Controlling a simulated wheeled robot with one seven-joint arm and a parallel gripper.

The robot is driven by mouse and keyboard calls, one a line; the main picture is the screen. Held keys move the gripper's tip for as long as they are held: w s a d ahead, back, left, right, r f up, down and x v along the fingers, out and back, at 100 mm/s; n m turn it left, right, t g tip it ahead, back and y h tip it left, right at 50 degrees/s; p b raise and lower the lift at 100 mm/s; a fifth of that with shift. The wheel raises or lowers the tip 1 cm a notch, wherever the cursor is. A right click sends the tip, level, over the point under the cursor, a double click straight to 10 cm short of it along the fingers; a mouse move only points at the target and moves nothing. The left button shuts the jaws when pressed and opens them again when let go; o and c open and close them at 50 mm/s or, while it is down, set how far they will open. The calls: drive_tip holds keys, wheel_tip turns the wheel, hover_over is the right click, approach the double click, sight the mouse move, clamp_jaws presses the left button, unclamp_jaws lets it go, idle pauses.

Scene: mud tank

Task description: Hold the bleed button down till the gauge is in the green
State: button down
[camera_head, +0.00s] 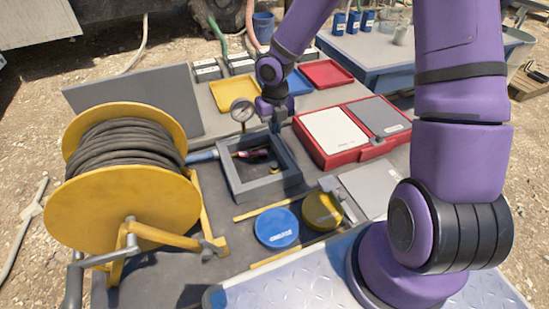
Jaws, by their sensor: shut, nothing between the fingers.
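A round gauge (242,110) with a pale face stands at the back edge of an open grey box (243,193). Its needle and coloured zones are too small to read. My gripper (275,127) points down at the box's back right corner, just right of the gauge. It is shut with nothing held. I cannot make out the bleed button; it may be hidden by my gripper. Whether the fingertips touch anything there, I cannot tell. A dark tool with red parts (256,153) lies inside the box.
A yellow hose reel (110,210) stands left of the box. A red case (317,158) is close on the right. Blue (277,228) and yellow (322,210) round lids lie in front. Yellow (233,94) and red (326,74) trays are behind. A grey panel (150,98) stands back left.

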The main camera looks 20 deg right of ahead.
sight(275, 165)
drive_tip(key=f, duration=1.2)
drive_tip(key=shift+s+a+f, duration=0.1)
drive_tip(key=shift+s+f, duration=0.15)
drive_tip(key=shift+f, duration=0.15)
drive_tip(key=shift+f, duration=0.65)
drive_tip(key=shift+s+f, duration=0.2)
drive_tip(key=shift+f, duration=0.3)
drive_tip(key=shift+s, duration=0.15)
idle(1.4)
wheel_tip(275, 165, up, 11)
drive_tip(key=w, duration=0.1)
idle(0.6)
idle(0.3)
